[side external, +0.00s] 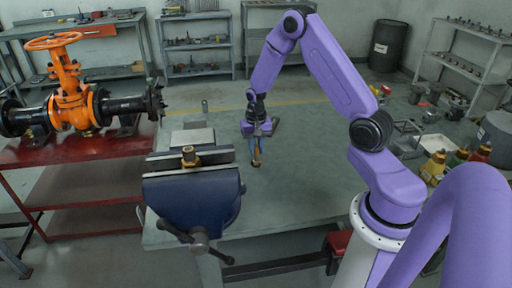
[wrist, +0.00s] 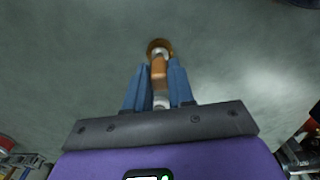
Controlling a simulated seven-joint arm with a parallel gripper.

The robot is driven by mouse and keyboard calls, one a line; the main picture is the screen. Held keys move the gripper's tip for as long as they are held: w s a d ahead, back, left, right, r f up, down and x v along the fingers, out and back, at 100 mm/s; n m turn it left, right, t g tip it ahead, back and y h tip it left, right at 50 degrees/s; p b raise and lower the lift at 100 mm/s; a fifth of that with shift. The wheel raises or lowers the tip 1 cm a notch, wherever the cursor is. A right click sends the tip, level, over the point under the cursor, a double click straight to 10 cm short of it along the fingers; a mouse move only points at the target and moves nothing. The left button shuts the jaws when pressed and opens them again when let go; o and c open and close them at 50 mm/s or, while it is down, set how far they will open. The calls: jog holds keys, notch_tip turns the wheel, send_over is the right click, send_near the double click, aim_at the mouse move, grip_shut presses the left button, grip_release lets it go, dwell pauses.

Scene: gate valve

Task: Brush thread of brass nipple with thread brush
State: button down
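The brass nipple (side external: 189,155) stands upright, held in the jaws of the blue vise (side external: 192,197) at the front left of the bench. My gripper (side external: 256,148) points down over the bench, right of and behind the vise. In the wrist view its two blue fingers (wrist: 160,78) close around a brown and pale piece, which I take to be the thread brush (wrist: 158,72). The brush's brownish end (side external: 256,164) shows below the fingers in the side view. I cannot tell whether it touches the bench. Its bristles are not clearly visible.
An orange gate valve (side external: 70,90) sits on a red table at the left. Small parts and coloured bottles (side external: 455,165) stand at the right. A dark drum (side external: 388,45) and shelves are behind.

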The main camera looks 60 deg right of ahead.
jog(key=shift+r, duration=0.15)
jog(key=shift+r, duration=2.35)
notch_tip(320, 180, up, 32)
jog(key=s+a, duration=0.2)
jog(key=a, duration=1.6)
jog(key=s+a, duration=0.3)
jog(key=a, duration=1.6)
jog(key=shift+w+d+f, duration=0.1)
jog(key=shift+d+f, duration=0.05)
jog(key=shift+f, duration=1.5)
jog(key=shift+w+d+f, duration=0.1)
jog(key=shift+d+f, duration=0.05)
jog(key=shift+f, duration=1.55)
jog(key=shift+w+d+f, duration=0.1)
jog(key=shift+d+f, duration=0.05)
jog(key=shift+f, duration=1.5)
